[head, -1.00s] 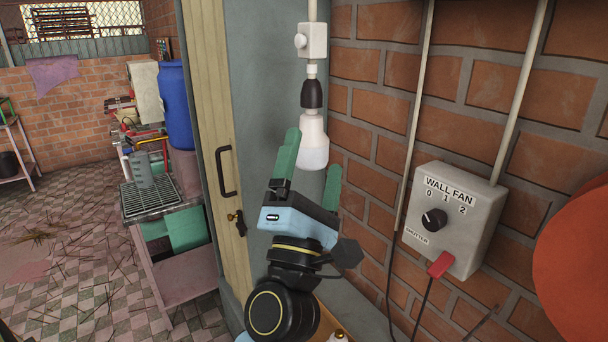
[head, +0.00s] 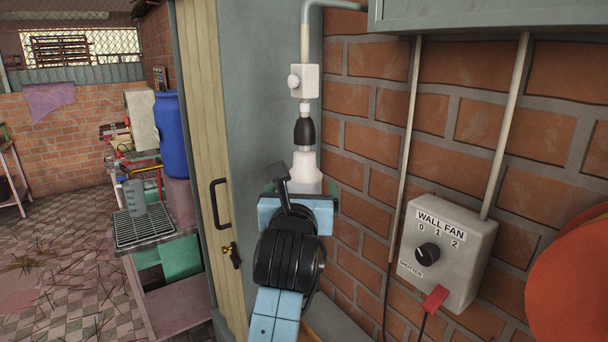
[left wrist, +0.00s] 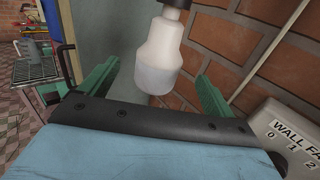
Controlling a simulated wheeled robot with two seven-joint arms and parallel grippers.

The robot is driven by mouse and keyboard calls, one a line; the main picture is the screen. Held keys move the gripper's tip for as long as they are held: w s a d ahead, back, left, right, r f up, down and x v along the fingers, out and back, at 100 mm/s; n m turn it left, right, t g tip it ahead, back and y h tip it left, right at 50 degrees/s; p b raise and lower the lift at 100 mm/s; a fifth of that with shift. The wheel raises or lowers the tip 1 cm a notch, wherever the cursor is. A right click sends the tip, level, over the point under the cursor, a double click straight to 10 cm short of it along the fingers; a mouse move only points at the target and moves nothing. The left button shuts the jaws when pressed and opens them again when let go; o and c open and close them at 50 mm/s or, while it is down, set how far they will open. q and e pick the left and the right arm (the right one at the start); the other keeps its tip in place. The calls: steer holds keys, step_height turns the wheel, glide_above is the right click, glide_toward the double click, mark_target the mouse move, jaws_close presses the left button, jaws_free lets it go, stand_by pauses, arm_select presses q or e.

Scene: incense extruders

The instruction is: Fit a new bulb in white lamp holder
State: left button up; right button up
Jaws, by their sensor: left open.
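A white bulb (head: 305,165) with a greyer, glossy lower end hangs upright in a black lamp holder (head: 304,131) with a white cap. The holder hangs under a white switch box (head: 304,81). In the left wrist view the bulb (left wrist: 160,48) hangs between the green fingers of my left gripper (left wrist: 158,72), with a gap on each side. The gripper is open. In the head view my left gripper (head: 301,186) is just below the bulb, and its body hides the bulb's lower end and most of the fingers. My right gripper is not in view.
A brick wall right of the bulb carries a white wall fan control box (head: 448,248) with a red plug (head: 434,298). A grey cabinet (head: 480,15) juts out at upper right. A wooden door (head: 196,120) stands left. A round orange thing (head: 572,280) is at far right.

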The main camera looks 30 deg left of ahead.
mark_target(304, 176)
arm_select(q)
steer(key=p+x, duration=0.1)
steer(key=x, duration=0.6)
steer(key=shift+w, duration=0.1)
steer(key=shift+c, duration=0.2)
steer(key=c, duration=1)
steer(key=shift+n+g+y+b, duration=0.3)
steer(key=shift+n+y, duration=0.1)
steer(key=shift+y, duration=0.2)
steer(key=shift+c, duration=0.2)
steer(key=shift+n+g+y+b, duration=0.3)
steer(key=shift+n+y+b, duration=0.1)
steer(key=shift+y+b, duration=0.1)
steer(key=shift+n+g+y+b, duration=0.4)
steer(key=shift+y+b, duration=0.1)
